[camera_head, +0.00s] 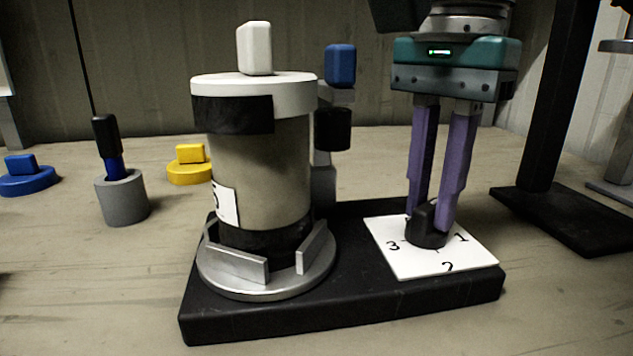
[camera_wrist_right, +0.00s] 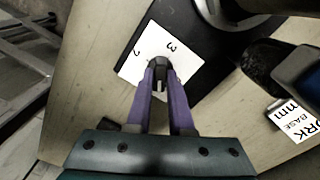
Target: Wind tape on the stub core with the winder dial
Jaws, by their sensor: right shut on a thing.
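The stub core (camera_head: 262,175) is a beige-grey cylinder with black bands at top and bottom and a partly hidden white label. It stands upright in a round silver holder (camera_head: 265,285) with raised jaws. A white lid (camera_head: 285,97) with a white knob sits on it. The winder dial (camera_head: 427,238) is a small black knob on a white plate (camera_head: 405,262) marked 1, 2 and 3. My right gripper (camera_head: 431,210) points down, shut on the dial; the wrist view also shows its fingers (camera_wrist_right: 161,83) around the knob. My left gripper is in neither view.
The black winder base (camera_head: 250,325) carries holder and plate. Behind the core is a post with a blue block (camera_head: 340,66). A grey cup (camera_head: 122,198) with a dark tool, a yellow lid (camera_head: 190,172) and a blue lid (camera_head: 27,181) are left. A black stand (camera_head: 550,205) is right.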

